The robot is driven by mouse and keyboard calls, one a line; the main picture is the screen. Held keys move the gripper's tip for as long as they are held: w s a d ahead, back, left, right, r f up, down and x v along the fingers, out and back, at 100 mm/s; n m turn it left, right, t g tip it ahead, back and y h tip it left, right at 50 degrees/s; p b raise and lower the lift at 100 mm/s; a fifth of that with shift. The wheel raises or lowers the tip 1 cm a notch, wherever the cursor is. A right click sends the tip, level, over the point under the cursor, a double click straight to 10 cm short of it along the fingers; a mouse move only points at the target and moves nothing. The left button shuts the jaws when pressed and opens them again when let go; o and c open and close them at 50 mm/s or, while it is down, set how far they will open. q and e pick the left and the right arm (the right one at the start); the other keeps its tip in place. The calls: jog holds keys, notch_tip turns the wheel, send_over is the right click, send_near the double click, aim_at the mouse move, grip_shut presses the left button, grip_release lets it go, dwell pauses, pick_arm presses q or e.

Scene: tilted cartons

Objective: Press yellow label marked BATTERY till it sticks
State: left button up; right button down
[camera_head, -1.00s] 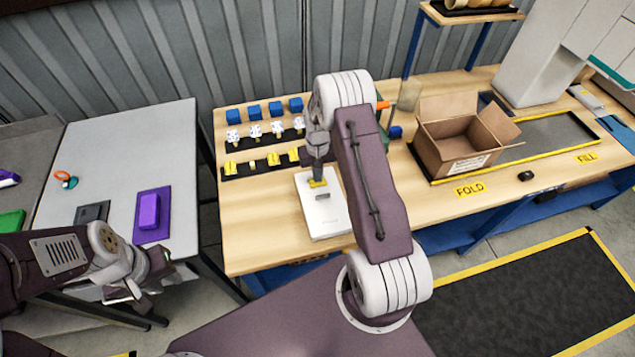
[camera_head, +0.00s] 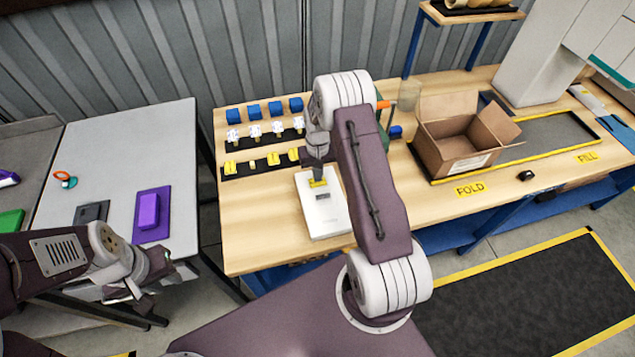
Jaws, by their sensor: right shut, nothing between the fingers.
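A small yellow label (camera_head: 319,184) lies at the top of a white box (camera_head: 324,212) on the wooden table; its lettering is too small to read. My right gripper (camera_head: 318,179) points down directly over the label, shut with nothing held. Its tips seem to touch the label or hover just above it; I cannot tell which. My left gripper (camera_head: 140,290) is low at the left, by the front edge of the grey table; its fingers are too unclear to tell open from shut.
Rows of blue (camera_head: 274,107), white (camera_head: 277,128) and yellow pieces (camera_head: 273,159) stand behind the white box. An open carton (camera_head: 459,147) stands at the right. A purple block (camera_head: 148,211) lies on the grey table (camera_head: 125,140). Bare wood (camera_head: 255,220) lies left of the white box.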

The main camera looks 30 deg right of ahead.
jog(key=shift+f+b, duration=0.45)
jog(key=shift+f, duration=0.2)
dwell(0.3)
notch_tip(320, 180, up, 7)
jog(key=p, duration=0.5)
